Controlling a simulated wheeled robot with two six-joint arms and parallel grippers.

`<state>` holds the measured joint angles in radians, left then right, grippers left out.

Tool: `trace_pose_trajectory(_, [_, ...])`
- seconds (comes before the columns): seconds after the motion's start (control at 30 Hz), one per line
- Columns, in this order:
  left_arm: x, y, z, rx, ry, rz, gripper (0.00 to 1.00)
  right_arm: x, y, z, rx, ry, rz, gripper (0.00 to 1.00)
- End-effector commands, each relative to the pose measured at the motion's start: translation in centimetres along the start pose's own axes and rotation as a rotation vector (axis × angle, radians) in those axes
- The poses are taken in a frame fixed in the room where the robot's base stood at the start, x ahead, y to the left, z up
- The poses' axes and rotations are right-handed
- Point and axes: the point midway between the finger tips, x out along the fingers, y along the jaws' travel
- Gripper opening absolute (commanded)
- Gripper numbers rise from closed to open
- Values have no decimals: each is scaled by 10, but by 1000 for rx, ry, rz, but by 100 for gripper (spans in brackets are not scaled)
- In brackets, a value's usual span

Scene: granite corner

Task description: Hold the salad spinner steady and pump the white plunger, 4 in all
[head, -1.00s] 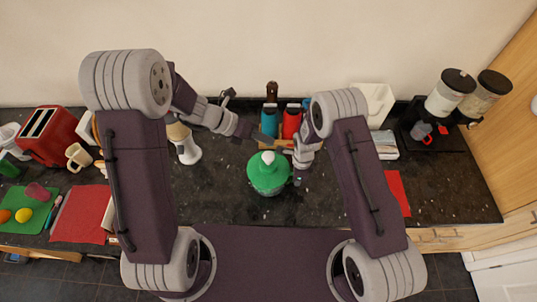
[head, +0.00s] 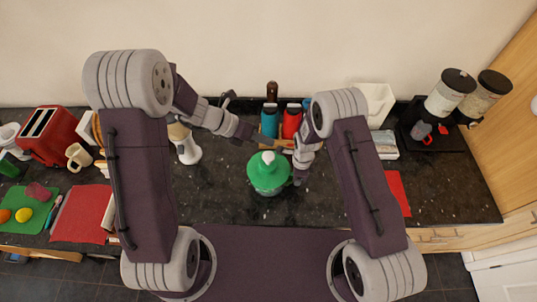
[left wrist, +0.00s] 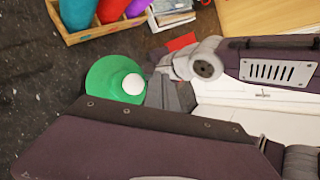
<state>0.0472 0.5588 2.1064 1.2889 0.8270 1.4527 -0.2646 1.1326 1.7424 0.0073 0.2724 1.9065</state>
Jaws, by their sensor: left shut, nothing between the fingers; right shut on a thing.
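The salad spinner (head: 265,185) stands upright on the counter, with a green lid (head: 257,172) and a white plunger (head: 268,156) at the lid's centre. In the left wrist view the lid (left wrist: 101,76) and plunger (left wrist: 133,84) show from above. My left gripper (head: 266,141) is shut and empty, above and behind the plunger and apart from it. My right gripper (head: 299,177) is shut on the spinner's right side. In the left wrist view my right gripper (left wrist: 163,94) meets the lid's edge. Its fingertips are partly hidden.
A wooden box with bottles (head: 291,122) stands close behind the spinner. A white and tan appliance (head: 187,148) is to the left, and a red cloth (head: 397,192) lies to the right. The counter in front of the spinner is clear.

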Motion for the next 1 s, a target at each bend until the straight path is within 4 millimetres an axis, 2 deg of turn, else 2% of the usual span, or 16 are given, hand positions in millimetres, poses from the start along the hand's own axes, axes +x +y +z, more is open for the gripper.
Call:
trace_pose_trajectory(0.1, [12, 9, -10, -4, 4, 0, 0, 0, 0, 0, 1, 0, -1, 0])
trace_pose_trajectory(0.33, [27, 20, -20, -2, 1, 0, 0, 0, 0, 0, 1, 0, -1, 0])
trace_pose_trajectory(1.0, [30, 22, -22, 0, 1, 1, 0, 0, 0, 0, 1, 0, -1, 0])
